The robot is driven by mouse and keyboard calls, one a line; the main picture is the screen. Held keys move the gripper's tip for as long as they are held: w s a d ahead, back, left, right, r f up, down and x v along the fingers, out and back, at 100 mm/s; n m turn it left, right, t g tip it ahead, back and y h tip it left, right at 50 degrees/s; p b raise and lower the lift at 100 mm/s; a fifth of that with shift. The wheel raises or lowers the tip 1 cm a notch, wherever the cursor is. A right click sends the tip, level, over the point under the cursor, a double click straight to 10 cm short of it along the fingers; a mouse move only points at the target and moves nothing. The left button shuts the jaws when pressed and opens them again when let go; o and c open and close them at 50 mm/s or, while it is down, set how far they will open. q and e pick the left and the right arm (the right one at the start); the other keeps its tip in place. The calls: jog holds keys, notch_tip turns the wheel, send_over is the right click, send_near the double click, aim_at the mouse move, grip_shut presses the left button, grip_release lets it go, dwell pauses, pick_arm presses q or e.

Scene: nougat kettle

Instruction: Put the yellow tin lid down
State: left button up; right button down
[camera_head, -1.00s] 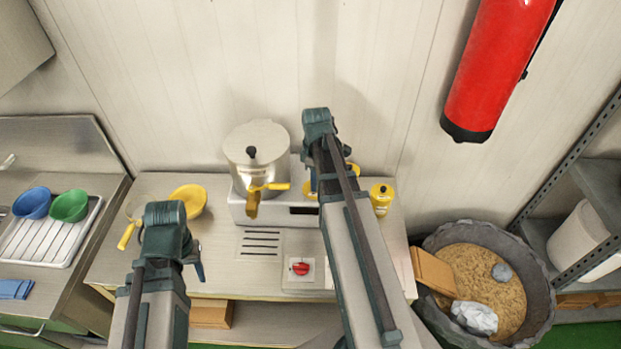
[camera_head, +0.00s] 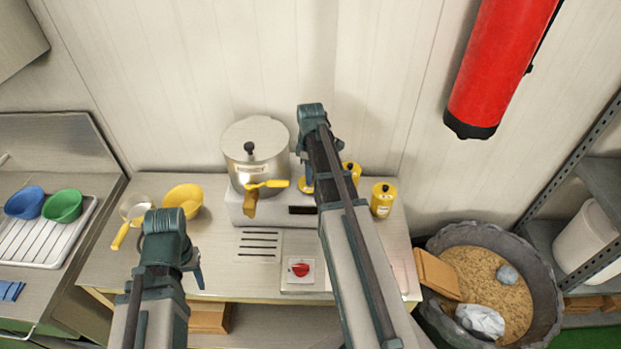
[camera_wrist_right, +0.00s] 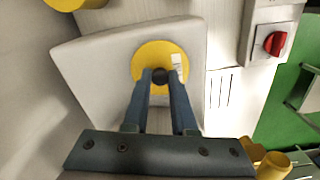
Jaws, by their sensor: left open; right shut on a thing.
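The yellow tin lid (camera_wrist_right: 147,60) is a round yellow disc with a dark knob, seen in the right wrist view over a pale flat surface. My right gripper (camera_wrist_right: 160,78) is shut on its knob. I cannot tell whether the lid touches the surface. In the head view only a sliver of the lid (camera_head: 304,187) shows beside my right gripper (camera_head: 310,176), just right of the pot. My left gripper (camera_head: 198,275) is open and empty over the table's front left. A yellow tin (camera_head: 382,200) stands at the right, with another (camera_head: 352,171) partly behind my right arm.
A steel pot (camera_head: 256,160) with yellow handles stands on a pale unit (camera_head: 236,207). A yellow bowl (camera_head: 184,199) and a yellow-handled sieve (camera_head: 124,232) are at the left. A red-knobbed box (camera_head: 300,271) is at the front. A bin (camera_head: 440,318) stands right of the table.

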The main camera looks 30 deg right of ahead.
jog(key=shift+f+b, duration=0.2)
jog(key=shift+b, duration=0.1)
jog(key=c, duration=0.7)
grip_release()
jog(key=shift+r, duration=0.1)
jog(key=shift+r+p, duration=0.2)
jog(key=shift+p, duration=0.1)
notch_tip(320, 180, up, 12)
jog(key=p, duration=1.2)
